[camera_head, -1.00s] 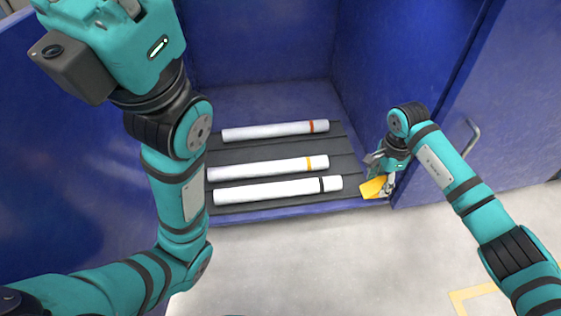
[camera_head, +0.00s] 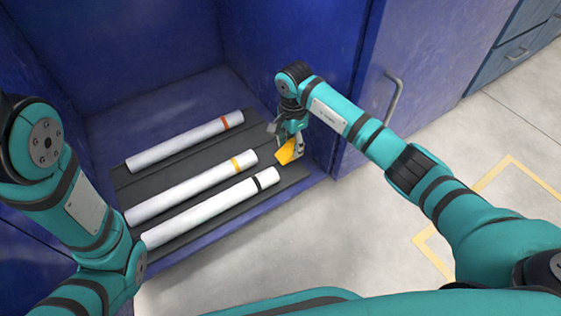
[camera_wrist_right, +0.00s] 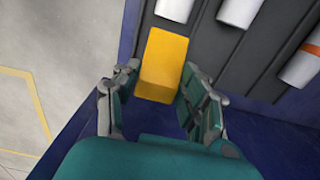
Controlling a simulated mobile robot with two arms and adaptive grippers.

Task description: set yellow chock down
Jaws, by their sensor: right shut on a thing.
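The yellow chock (camera_head: 286,153) is a small block at the right end of the dark ribbed mat (camera_head: 290,174), by the front edge of the blue bay. My right gripper (camera_head: 292,143) is shut on it. In the right wrist view the chock (camera_wrist_right: 163,64) sits between the two fingers (camera_wrist_right: 150,95), over or on the mat's edge; I cannot tell whether it touches the mat. The nearest pipe end, white with a black band (camera_head: 258,182), lies just left of the chock. My left arm shows at the left, but its gripper is out of view.
A white pipe with a yellow band (camera_head: 190,188) and one with a red band (camera_head: 185,141) lie behind the black-banded pipe. A blue wall (camera_head: 345,120) stands close right of my right gripper. Grey floor (camera_head: 360,230) is open in front.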

